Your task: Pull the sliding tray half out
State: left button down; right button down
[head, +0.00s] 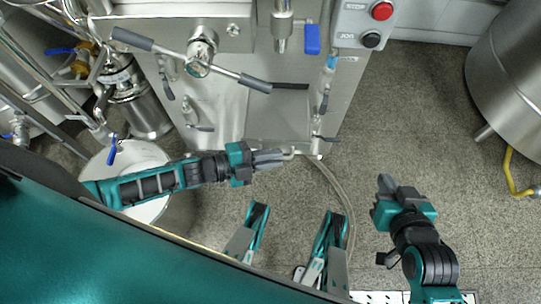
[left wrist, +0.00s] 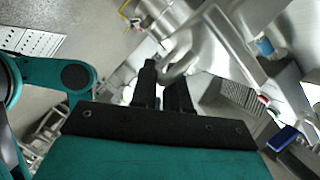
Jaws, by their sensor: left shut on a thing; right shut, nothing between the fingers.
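The sliding tray (head: 302,148) is a steel part low on the front of the steel machine, seen from above in the head view. How far out it stands is hard to tell. My left gripper (head: 284,156) reaches its front from the left and is shut on its handle. The fingers hide part of the handle. My right gripper (head: 386,184) is shut and empty, above the floor to the right, apart from the machine.
A box with a red button (head: 381,11) is on the machine's upper right. A two-armed lever (head: 198,67) crosses its front. A white bucket (head: 140,156) stands left, under my left arm. A steel vessel (head: 510,75) stands right. A hose (head: 345,195) lies on the floor.

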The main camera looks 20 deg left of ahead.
pick_arm(q)
jog(key=shift+w+a, duration=0.1)
jog(key=shift+a, duration=0.05)
jog(key=c, duration=1.5)
grip_release()
jog(key=p+v, duration=0.2)
jog(key=v, duration=1.1)
jog(key=shift+f, duration=0.1)
